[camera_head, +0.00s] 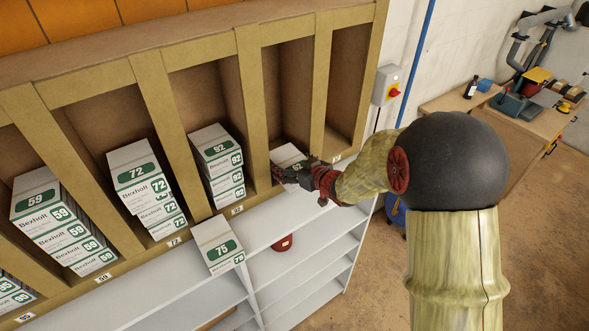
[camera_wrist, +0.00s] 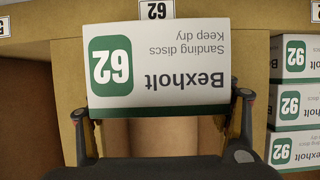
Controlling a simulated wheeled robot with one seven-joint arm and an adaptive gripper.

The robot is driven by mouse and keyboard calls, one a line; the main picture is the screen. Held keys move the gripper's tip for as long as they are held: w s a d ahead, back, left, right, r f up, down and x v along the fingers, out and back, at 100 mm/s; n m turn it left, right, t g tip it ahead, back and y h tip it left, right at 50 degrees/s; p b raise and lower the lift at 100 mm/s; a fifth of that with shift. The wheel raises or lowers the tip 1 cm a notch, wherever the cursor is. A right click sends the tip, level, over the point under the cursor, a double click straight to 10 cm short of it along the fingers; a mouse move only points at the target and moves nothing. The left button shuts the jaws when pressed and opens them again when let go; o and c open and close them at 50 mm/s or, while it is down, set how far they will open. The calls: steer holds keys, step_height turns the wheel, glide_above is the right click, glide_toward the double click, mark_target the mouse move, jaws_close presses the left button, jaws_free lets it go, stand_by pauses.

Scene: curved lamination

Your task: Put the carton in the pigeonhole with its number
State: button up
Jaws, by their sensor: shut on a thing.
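The held carton (camera_wrist: 158,65) is white with a green patch reading 62 and shows upside down in the wrist view. In the head view the carton (camera_head: 287,155) is at the mouth of a pigeonhole, partly hidden by my gripper. My gripper (camera_head: 298,175) is shut on it, with a finger at each side in the wrist view (camera_wrist: 160,105). A number plate (camera_wrist: 157,10) reading 62 is on the pigeonhole's lip beside the carton. The pigeonhole (camera_head: 288,85) looks otherwise empty. I cannot tell how far inside the carton is.
Stacks of 92 (camera_head: 215,155), 72 (camera_head: 140,175) and 59 cartons (camera_head: 45,210) fill pigeonholes to the left. The rightmost pigeonhole (camera_head: 347,80) is empty.

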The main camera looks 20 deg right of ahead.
mark_target(284, 158)
steer(key=shift+w+a+f+b, duration=0.15)
steer(key=shift+w+a, duration=0.15)
steer(key=shift+w, duration=0.5)
steer(key=shift+w+a+b, duration=0.15)
steer(key=shift+w+a, duration=0.1)
steer(key=shift+w, duration=0.55)
steer(key=shift+f, duration=0.3)
steer(key=o, duration=1.1)
steer(key=shift+s, duration=0.1)
steer(key=v, duration=1.1)
steer(key=shift+s+d+r, duration=0.2)
steer(key=shift+s, duration=0.25)
